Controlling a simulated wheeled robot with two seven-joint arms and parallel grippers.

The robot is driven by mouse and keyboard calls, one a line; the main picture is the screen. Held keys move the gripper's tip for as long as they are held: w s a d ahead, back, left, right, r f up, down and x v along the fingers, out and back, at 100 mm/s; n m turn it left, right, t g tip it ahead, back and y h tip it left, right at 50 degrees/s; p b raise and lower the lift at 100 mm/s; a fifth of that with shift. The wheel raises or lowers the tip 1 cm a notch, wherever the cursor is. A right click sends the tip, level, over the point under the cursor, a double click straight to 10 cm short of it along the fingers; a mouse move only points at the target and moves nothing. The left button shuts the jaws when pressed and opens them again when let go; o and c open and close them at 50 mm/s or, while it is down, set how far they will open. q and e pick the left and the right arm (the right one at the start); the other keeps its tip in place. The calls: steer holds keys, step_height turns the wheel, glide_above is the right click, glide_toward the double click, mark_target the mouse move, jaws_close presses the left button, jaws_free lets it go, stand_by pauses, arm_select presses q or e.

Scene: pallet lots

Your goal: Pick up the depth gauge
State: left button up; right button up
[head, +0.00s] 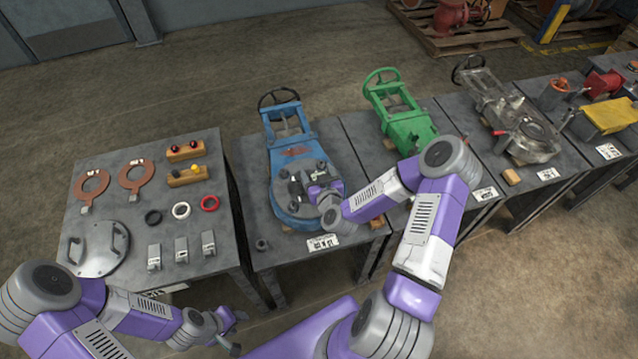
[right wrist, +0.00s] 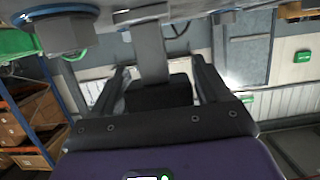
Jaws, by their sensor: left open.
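The right wrist view shows a grey upright bar (right wrist: 150,55) with a pale, marked crosspiece (right wrist: 150,13) at its top; this looks like the depth gauge. My right gripper (right wrist: 162,85) has its fingers apart, one on each side of the bar, with gaps visible. In the head view my right gripper (head: 318,188) is over the round flange of the blue valve (head: 292,212); the gauge cannot be made out clearly there. My left gripper (head: 236,330) is open and empty, low in front of the left table.
A hex bolt (right wrist: 68,35) is close to the right gripper. The left table (head: 120,175) holds copper rings, a round plate (head: 95,250), small coloured rings and grey blocks. A green valve (head: 405,122) stands right of the blue one. A loose nut (head: 261,245) lies front left.

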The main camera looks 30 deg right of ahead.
steer(key=c, duration=1.2)
step_height(320, 180, up, 10)
steer(key=p, duration=0.3)
steer(key=shift+c, duration=0.2)
steer(key=s+a+f+n+y, duration=0.1)
steer(key=s+a+n+y, duration=0.2)
steer(key=a, duration=1)
steer(key=w+d+r+m+h, duration=0.1)
steer(key=w+d+m+h, duration=0.2)
steer(key=d, duration=1)
